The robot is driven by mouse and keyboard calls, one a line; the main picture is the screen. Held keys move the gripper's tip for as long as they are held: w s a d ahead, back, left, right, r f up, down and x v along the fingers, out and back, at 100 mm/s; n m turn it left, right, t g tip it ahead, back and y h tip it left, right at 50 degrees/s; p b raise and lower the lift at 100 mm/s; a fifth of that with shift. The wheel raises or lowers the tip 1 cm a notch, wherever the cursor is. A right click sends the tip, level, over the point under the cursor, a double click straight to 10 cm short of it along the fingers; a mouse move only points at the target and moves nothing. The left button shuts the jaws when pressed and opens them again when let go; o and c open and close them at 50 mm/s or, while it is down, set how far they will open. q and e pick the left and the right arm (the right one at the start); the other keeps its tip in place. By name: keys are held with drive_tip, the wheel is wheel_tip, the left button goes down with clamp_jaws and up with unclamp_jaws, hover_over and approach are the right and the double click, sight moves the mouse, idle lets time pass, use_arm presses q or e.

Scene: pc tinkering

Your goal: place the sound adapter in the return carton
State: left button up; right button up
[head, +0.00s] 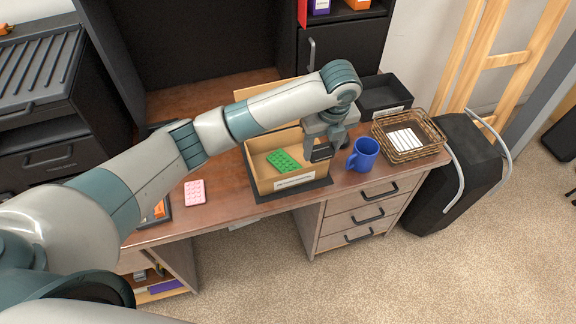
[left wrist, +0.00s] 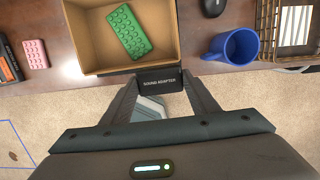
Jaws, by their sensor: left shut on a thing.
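The sound adapter (left wrist: 161,80) is a small black box with white lettering, held between the fingers of my left gripper (left wrist: 160,86). In the head view my left gripper (head: 321,150) is shut on it over the right part of the return carton (head: 262,185). The carton is an open tan cardboard box with a white label on its front, standing on a dark mat. In the left wrist view the carton (left wrist: 87,60) lies just beyond the adapter. The adapter's height above the carton is hard to tell. My right gripper is not in view.
A green brick (head: 283,161) lies inside the carton. A blue mug (head: 363,155) stands close to its right, then a wicker basket (head: 428,143) with white items. A black tray (head: 384,94) is behind. A pink brick (head: 194,193) lies on the desk to the left.

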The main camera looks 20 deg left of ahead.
use_arm(q)
drive_tip(key=shift+w+a+f, duration=0.1)
drive_tip(key=shift+a+f, duration=0.1)
drive_tip(key=shift+a, duration=0.15)
drive_tip(key=w+a+f+p, duration=0.1)
drive_tip(key=a+f, duration=0.1)
drive_tip(key=a, duration=0.1)
drive_tip(key=w+a+f+p, duration=0.1)
drive_tip(key=a+f, duration=0.1)
drive_tip(key=a, duration=0.1)
drive_tip(key=w+a+f+p, duration=0.1)
drive_tip(key=a+f, duration=0.1)
drive_tip(key=a, duration=0.2)
drive_tip(key=shift+w+a+f+p, duration=0.1)
drive_tip(key=shift+w+f+p, duration=0.15)
drive_tip(key=shift+w+p, duration=0.15)
drive_tip(key=shift+f, duration=0.1)
drive_tip(key=shift+f+p, duration=0.75)
drive_tip(key=shift+f, duration=1.2)
drive_tip(key=shift+f, duration=0.65)
